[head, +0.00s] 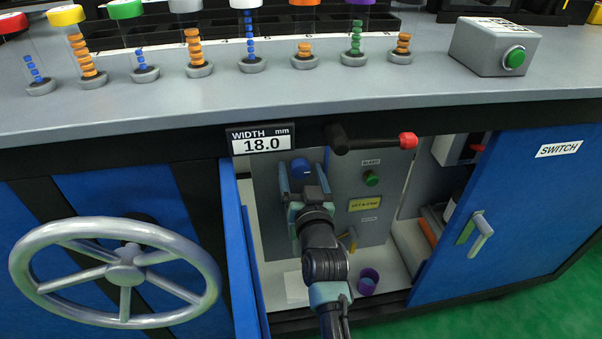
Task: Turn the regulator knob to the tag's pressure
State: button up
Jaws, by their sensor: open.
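The regulator knob, a blue round knob (301,166), sits on the grey panel (375,228) inside the open cabinet. My gripper (303,176) reaches into the cabinet at the knob, with its open fingers on either side of it. I cannot tell whether the fingers touch the knob. A yellow tag (365,204) is on the panel to the right; its print is too small to read surely. My gripper and wrist cover the panel below the knob. I see no pressure gauge.
A black lever with a red end (408,140) juts out above the panel. A green button (371,179) is right of the knob. A purple cup (368,281) stands on the cabinet floor. The blue SWITCH door (520,210) is at right, a handwheel (125,268) at left.

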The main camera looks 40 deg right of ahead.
grip_shut()
dwell(0.5)
jog(key=shift+m, duration=0.4)
jog(key=m, duration=0.2)
jog(key=shift+m, duration=2.1)
jog(key=shift+f, duration=0.1)
grip_release()
